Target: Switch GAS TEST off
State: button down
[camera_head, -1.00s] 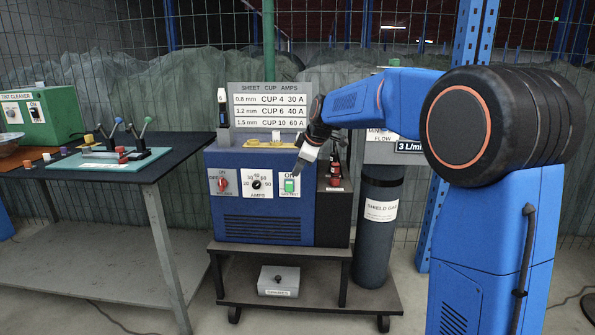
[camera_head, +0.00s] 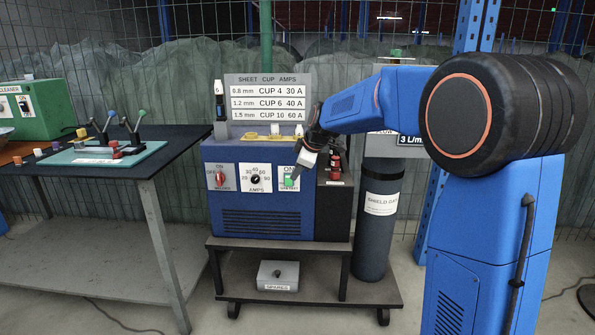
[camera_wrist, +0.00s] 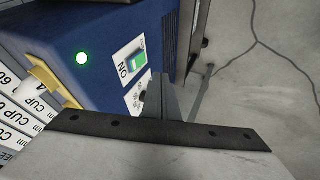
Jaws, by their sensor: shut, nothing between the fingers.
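The GAS TEST switch (camera_head: 289,182) is a green rocker on a white plate marked ON, on the front right of the blue welding machine (camera_head: 225,205). In the wrist view the green rocker (camera_wrist: 138,59) shows beyond the fingers, and the ON label appears upside down.
Left of the switch are an AMPS dial (camera_head: 255,179) and a red rotary switch (camera_head: 219,180). A grey gas cylinder (camera_head: 378,235) stands right of the machine. A dark bench (camera_head: 150,160) stands at left.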

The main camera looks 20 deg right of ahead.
aim_at(287, 181)
jog(key=x, duration=0.5)
jog(key=w+d+x, duration=0.1)
jog(key=x, duration=0.1)
jog(key=shift+w, duration=0.3)
jog(key=shift+w+d+f, duration=0.1)
jog(key=shift+w+d, duration=0.1)
jog(key=shift+w, duration=0.7)
jog(key=shift+w+f, duration=0.15)
jog(key=shift+w, duration=0.05)
jog(key=shift+r, duration=0.95)
